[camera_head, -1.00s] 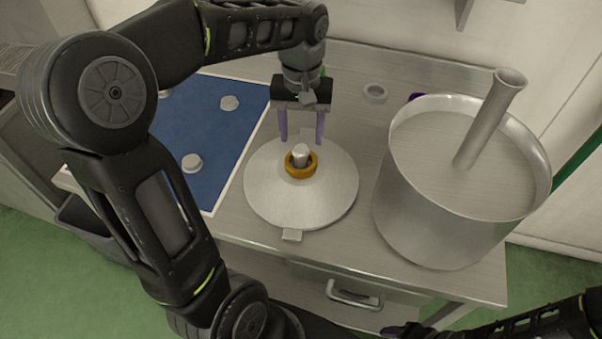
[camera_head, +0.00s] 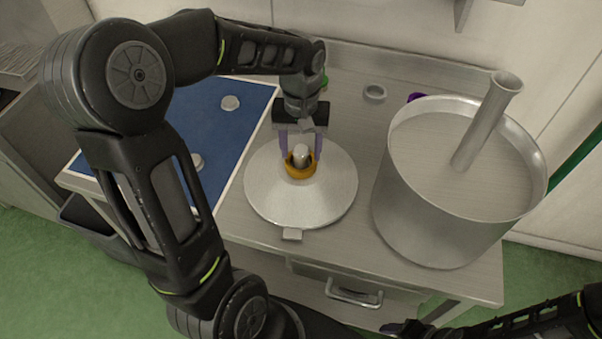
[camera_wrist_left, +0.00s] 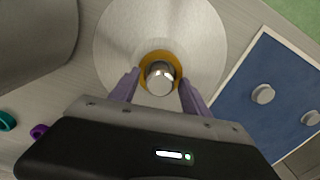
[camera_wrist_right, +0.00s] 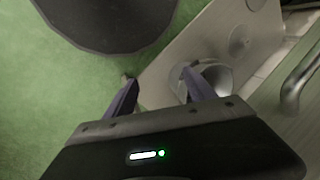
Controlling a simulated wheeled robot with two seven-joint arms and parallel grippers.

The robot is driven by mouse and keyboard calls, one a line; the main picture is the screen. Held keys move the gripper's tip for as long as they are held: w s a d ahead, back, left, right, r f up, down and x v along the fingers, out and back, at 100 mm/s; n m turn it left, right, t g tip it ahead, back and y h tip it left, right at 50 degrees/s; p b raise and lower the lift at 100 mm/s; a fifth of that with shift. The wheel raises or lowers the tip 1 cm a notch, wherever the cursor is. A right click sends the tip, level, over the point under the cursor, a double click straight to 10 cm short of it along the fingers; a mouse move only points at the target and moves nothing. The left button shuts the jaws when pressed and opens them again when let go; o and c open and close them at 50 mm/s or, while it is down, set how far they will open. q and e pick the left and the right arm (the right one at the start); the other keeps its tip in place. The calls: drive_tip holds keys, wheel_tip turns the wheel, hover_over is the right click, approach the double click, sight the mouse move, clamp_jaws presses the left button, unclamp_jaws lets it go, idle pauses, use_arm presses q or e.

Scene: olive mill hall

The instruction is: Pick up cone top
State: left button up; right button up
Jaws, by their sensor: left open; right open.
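The cone top (camera_head: 268,196) is a wide, shallow metal cone lying on the steel table, with an orange ring (camera_head: 290,173) around its rounded metal knob (camera_head: 301,152). It also shows in the left wrist view (camera_wrist_left: 120,40), with the orange ring (camera_wrist_left: 148,58) and knob (camera_wrist_left: 160,84). My left gripper (camera_head: 300,156) is open, its purple fingers lowered on either side of the ring and knob. In the left wrist view the fingers (camera_wrist_left: 158,88) straddle the knob, apart from it. My right gripper (camera_wrist_right: 155,85) is open and empty, away from the cone top.
A large metal pot (camera_head: 430,225) with a slanted tube (camera_head: 487,120) stands right of the cone top. A blue mat (camera_head: 215,125) with pale discs lies left. A drawer handle (camera_head: 353,293) is at the table front.

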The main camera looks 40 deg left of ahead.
use_arm(q)
drive_tip(key=shift+c, duration=0.2)
clamp_jaws()
idle(0.3)
drive_tip(key=shift+w+r, duration=0.1)
idle(0.7)
